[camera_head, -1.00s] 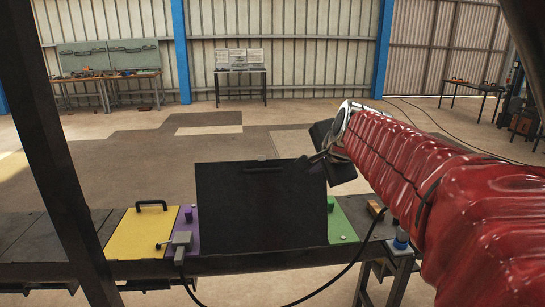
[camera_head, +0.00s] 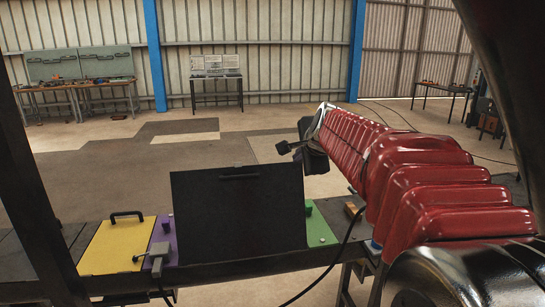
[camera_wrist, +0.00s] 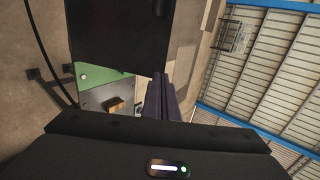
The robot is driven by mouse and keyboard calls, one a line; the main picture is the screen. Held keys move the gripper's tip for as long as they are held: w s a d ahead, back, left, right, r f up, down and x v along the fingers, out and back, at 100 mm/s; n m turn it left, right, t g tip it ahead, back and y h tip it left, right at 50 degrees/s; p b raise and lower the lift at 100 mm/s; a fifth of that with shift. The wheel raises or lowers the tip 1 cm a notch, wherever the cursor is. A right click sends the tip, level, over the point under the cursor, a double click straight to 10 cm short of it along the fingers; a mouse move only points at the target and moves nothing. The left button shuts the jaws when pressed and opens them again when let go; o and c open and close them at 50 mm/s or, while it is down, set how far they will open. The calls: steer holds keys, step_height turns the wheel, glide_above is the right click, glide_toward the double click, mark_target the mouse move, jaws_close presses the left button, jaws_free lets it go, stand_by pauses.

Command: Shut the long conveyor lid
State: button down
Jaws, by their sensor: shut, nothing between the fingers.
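The long conveyor lid (camera_head: 238,215) is a large black panel standing raised over the conveyor, with a dark handle (camera_head: 239,177) near its top edge. In the wrist view the dark panel (camera_wrist: 118,35) fills the upper left middle.
A yellow cover (camera_head: 118,246) with a handle, a purple panel (camera_head: 163,228) with a grey plug and cable, and a green panel (camera_head: 319,230) lie along the conveyor. A brown block (camera_head: 354,211) sits at the right. Floor behind is open.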

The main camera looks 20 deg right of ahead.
glide_toward(286, 163)
steer(key=x, duration=0.4)
steer(key=shift+w+d+f, duration=0.1)
steer(key=shift+d+f, duration=0.05)
steer(key=shift+f, duration=0.35)
steer(key=shift+w+d+f, duration=0.15)
steer(key=shift+w+f, duration=0.05)
steer(key=shift+w, duration=0.5)
steer(key=shift+w, duration=0.2)
